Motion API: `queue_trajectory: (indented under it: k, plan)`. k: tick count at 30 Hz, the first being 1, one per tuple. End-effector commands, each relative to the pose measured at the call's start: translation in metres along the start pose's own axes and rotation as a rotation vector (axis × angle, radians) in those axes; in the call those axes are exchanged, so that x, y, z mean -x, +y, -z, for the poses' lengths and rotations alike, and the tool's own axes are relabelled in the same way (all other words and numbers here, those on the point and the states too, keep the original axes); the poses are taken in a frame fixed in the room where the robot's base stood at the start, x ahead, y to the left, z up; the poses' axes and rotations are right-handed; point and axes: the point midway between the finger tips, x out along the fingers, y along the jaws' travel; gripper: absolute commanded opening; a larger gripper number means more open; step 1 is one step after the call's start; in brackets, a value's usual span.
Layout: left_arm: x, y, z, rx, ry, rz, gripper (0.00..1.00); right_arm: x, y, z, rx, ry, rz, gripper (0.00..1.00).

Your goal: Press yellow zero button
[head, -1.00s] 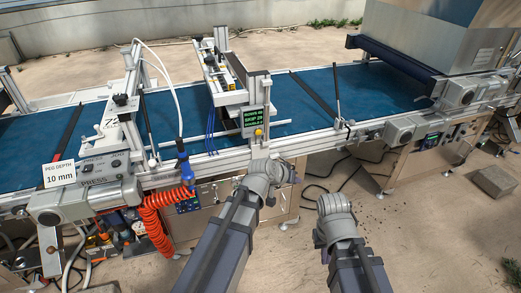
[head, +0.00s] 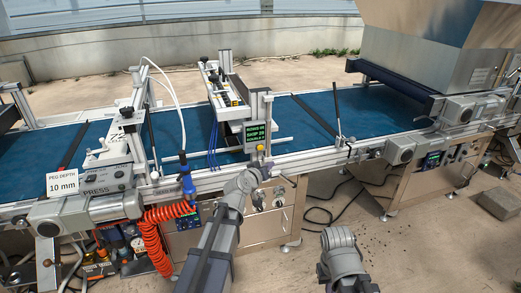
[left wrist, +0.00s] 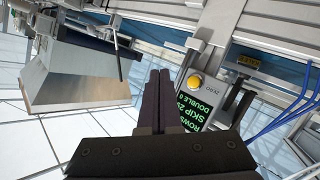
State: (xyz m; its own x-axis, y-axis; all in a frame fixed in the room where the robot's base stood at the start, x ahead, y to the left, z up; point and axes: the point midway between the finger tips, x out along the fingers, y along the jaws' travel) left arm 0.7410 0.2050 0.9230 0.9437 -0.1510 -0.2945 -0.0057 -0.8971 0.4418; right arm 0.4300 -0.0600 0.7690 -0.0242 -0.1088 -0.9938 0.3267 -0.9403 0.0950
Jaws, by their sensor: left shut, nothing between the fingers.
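The yellow zero button (left wrist: 195,82) is round and sits on a grey panel next to a black display with green text (left wrist: 197,108). In the head view the yellow button (head: 260,148) is a small spot just below the display (head: 256,132), on a post at the belt's near edge. My left gripper (left wrist: 160,76) is shut and empty, its dark fingertips pointing up in the wrist view, to the left of the button. In the head view my left gripper (head: 263,164) is just below the button. I cannot tell any contact. My right gripper is not in view.
The blue conveyor belt (head: 305,112) runs behind the post. An orange coiled hose (head: 152,240) hangs at the left, below a blue air nozzle (head: 187,180). A metal hopper (head: 410,50) stands at the right. A "10 mm" sign (head: 63,184) is far left.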

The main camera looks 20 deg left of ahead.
Motion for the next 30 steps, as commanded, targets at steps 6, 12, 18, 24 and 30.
queue_trajectory:
  k: [6, 12, 18, 24, 30]
  plan:
    - [-0.02, -0.013, 0.013, 0.0, 0.0, 0.001, 0.0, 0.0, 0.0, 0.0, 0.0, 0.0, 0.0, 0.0]
    - [-0.039, -0.027, 0.027, 0.0, -0.001, 0.001, 0.0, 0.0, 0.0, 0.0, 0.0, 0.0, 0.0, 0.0]
    - [-0.052, -0.037, 0.037, 0.0, 0.0, 0.001, 0.0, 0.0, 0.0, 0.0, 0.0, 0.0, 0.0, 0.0]
    - [-0.059, -0.042, 0.042, 0.0, -0.001, 0.0, 0.0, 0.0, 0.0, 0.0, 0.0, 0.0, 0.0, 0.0]
    - [-0.059, -0.043, 0.043, 0.0, -0.001, 0.0, 0.0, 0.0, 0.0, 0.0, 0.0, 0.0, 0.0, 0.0]
